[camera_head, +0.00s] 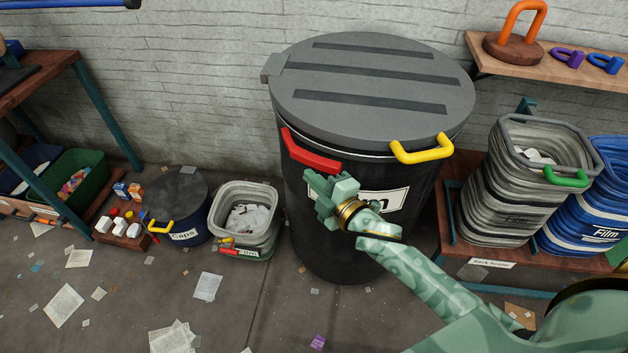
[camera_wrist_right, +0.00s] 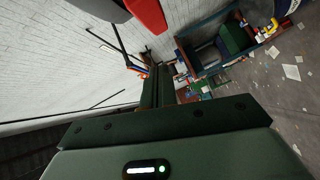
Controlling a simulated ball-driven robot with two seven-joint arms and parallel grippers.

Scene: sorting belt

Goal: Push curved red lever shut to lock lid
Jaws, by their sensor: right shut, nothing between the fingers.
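A large black bin (camera_head: 300,215) with a grey ribbed lid (camera_head: 375,75) stands against the wall. The lid lies flat on the rim. The curved red lever (camera_head: 312,153) is on the bin's front left, just under the lid edge. My right gripper (camera_head: 312,187) is shut and empty, just below the lever in the head view. The wrist view shows the lever (camera_wrist_right: 149,14) at the top edge, apart from my shut fingers (camera_wrist_right: 157,88). I cannot tell in the head view whether they touch. My left gripper is not in view.
A yellow handle (camera_head: 424,151) is on the bin's front right. A small bin (camera_head: 180,195) and a grey basket (camera_head: 246,220) sit on the floor to the left. Papers (camera_head: 64,305) litter the floor.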

